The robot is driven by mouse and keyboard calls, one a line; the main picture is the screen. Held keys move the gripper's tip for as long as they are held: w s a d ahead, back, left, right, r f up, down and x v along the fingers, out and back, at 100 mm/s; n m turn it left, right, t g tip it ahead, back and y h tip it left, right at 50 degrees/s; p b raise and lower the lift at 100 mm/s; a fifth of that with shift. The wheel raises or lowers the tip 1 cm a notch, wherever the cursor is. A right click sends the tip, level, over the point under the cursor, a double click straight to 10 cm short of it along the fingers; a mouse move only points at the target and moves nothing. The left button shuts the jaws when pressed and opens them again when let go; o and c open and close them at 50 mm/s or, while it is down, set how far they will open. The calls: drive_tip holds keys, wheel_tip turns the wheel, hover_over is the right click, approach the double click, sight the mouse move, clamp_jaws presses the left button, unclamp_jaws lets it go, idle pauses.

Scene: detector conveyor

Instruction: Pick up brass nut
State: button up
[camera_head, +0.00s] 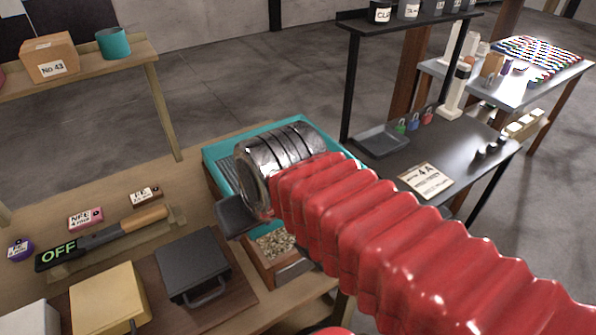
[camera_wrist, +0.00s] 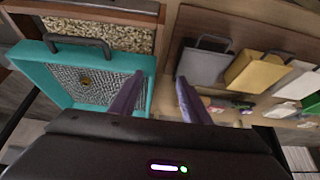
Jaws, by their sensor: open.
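A small brass-coloured round piece, which looks like the brass nut (camera_wrist: 85,82), lies on the grey mesh floor of a teal tray (camera_wrist: 146,64) in the wrist view. It is too small to make out its shape. The teal tray also shows in the head view (camera_head: 213,153), partly behind my arm, and the nut is hidden there. My gripper (camera_wrist: 160,76) is open and empty, its two purple fingers apart. In the wrist view the fingers are to the right of the nut, over the tray's right edge and the bench beside it.
A wooden box of gravel (camera_head: 262,263) adjoins the tray; its gravel also shows in the wrist view (camera_wrist: 105,35). A dark lidded case (camera_head: 193,265), a yellow box (camera_head: 108,298) and a detector wand reading OFF (camera_head: 90,243) occupy the bench. A dark table (camera_head: 455,160) stands at right.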

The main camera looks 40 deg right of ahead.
drive_tip(key=w+d+r+m+g+h, duration=0.1)
drive_tip(key=w+d+r+m, duration=0.1)
drive_tip(key=w+d, duration=0.3)
drive_tip(key=w+d+r+m+h, duration=0.1)
drive_tip(key=w+d, duration=0.5)
drive_tip(key=d, duration=0.8)
drive_tip(key=shift+r+m+g, duration=0.4)
drive_tip(key=shift+r+m, duration=0.25)
drive_tip(key=shift+m, duration=0.55)
drive_tip(key=shift+d, duration=0.1)
drive_tip(key=shift+x, duration=4.3)
drive_tip(key=shift+x, duration=2.6)
drive_tip(key=shift+c, duration=0.6)
